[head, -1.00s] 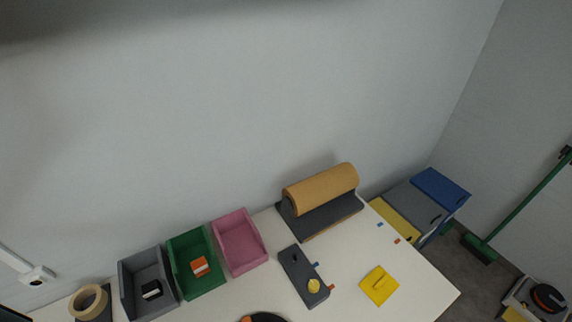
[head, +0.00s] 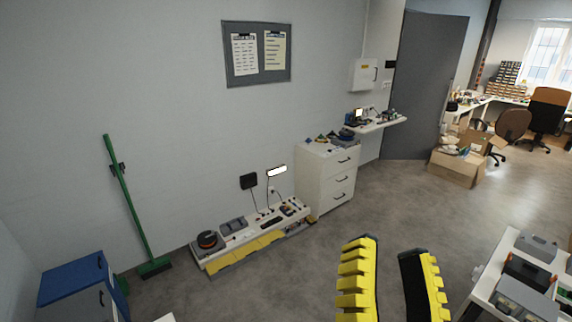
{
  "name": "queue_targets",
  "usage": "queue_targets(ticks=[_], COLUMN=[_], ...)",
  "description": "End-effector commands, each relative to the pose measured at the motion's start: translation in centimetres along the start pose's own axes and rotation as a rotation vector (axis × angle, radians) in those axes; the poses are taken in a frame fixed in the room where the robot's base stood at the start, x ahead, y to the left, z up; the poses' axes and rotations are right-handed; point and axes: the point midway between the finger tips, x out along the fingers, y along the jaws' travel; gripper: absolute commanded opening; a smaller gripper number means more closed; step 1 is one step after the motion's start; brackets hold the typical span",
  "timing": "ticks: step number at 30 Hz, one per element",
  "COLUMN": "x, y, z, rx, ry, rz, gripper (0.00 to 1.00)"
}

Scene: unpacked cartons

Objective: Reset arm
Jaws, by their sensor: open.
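My gripper (head: 392,285) shows at the lower middle right of the head view. Its two fingers have ridged yellow pads with black parts and point upward in the picture. They stand apart with a gap between them, and only grey floor shows in the gap. The gripper is open and empty. The rest of my arm is out of view below.
A low white bench (head: 250,236) with devices runs along the wall beside a white drawer cabinet (head: 327,178). A green broom (head: 131,205) leans left of it, near a blue-topped cabinet (head: 72,280). A white table (head: 482,292) with grey boxes is close on the right. Open floor lies between.

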Motion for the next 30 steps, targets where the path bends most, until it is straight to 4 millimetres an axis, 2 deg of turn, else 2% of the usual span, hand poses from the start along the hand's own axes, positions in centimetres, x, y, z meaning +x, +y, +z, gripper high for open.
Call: queue_targets(ticks=[1,5,6,7,9,15,18,21,30], x=[-0.3,-0.9,-0.6,0.4,1.6,4.8,5.9,6.2,6.2], y=[-1.1,-1.9,-2.0,-2.9,-3.8,-6.3,-7.1,-7.4,-7.3], z=[-0.8,1.6,1.2,-0.9,-3.0,-8.8,-10.8,-11.5,-11.4], rx=[-0.062,-0.308,-0.387,-0.374,-0.368,-0.358,-0.355,-0.353,-0.352], ry=[-0.006,-0.115,-0.119,-0.115,-0.116,-0.118,-0.119,-0.119,-0.119], rz=[-0.035,-0.087,-0.087,-0.086,-0.085,-0.082,-0.081,-0.081,-0.081], gripper=[0.43,0.43,0.43,0.43,0.43,0.43,0.43,0.43,0.43])
